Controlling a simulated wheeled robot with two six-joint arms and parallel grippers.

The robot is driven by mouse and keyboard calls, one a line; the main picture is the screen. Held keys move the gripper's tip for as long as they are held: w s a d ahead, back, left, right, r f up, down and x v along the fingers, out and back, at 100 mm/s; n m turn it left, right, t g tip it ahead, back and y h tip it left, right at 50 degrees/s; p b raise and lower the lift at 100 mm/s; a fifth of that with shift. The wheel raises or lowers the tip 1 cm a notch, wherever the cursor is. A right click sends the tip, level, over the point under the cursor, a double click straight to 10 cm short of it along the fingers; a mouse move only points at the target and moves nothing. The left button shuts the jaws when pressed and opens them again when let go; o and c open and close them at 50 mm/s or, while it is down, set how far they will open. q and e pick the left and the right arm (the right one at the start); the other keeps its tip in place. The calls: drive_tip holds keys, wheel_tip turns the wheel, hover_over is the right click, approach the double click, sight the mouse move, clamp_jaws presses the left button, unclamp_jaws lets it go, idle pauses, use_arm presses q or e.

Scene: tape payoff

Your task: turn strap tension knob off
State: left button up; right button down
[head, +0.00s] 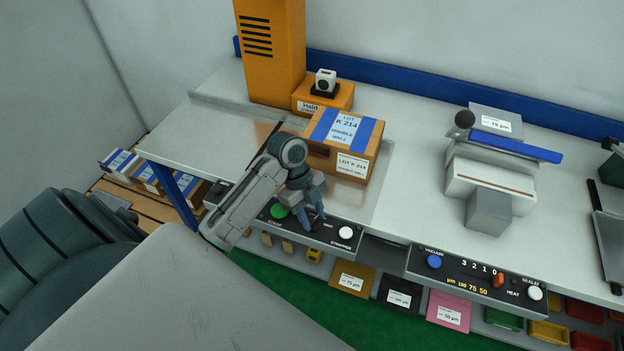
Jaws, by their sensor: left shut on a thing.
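The strapper panel (313,233) is a dark strip on the front edge of the bench, with a green button (279,211) at its left and a white button (345,233) at its right. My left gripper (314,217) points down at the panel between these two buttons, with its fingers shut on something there. The strap tension knob is hidden behind the fingers, so its setting cannot be read. My right gripper is not in view.
A cardboard box (366,148) with blue bands stands just behind my left gripper. A sealer panel (470,274) lies to the right. The bench's left part is clear.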

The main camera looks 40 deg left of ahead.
use_arm(q)
drive_tip(key=shift+s+r+n+t+p, duration=0.15)
drive_tip(key=shift+n+t+p, duration=0.25)
drive_tip(key=shift+n+p, duration=0.6)
drive_tip(key=n+t+p, duration=0.1)
drive_tip(key=n+p, duration=0.2)
drive_tip(key=n+t+p, duration=0.1)
drive_tip(key=n+p, duration=0.2)
drive_tip(key=p, duration=0.1)
drive_tip(key=shift+s+d+r+n+t+y, duration=0.1)
drive_tip(key=shift+s+r+n+t+y, duration=0.05)
drive_tip(key=shift+n+t+y, duration=0.2)
drive_tip(key=shift+n+t+y+p, duration=0.25)
drive_tip(key=shift+n+y+p, duration=0.1)
drive_tip(key=shift+n+p, duration=0.65)
drive_tip(key=n+p, duration=0.1)
drive_tip(key=n, duration=0.1)
drive_tip(key=shift+d+n+t+y, duration=0.1)
drive_tip(key=shift+n+t+y, duration=0.25)
drive_tip(key=shift+t+y, duration=0.05)
drive_tip(key=shift+f+n+t+y, duration=0.15)
drive_tip(key=shift+n+y, duration=0.25)
drive_tip(key=shift+n, duration=0.7)
drive_tip(key=shift+f+n+t+y, duration=0.15)
drive_tip(key=shift+n+y, duration=0.25)
drive_tip(key=shift+n, duration=0.7)
drive_tip(key=o, duration=1)
drive_tip(key=shift+s, duration=0.1)
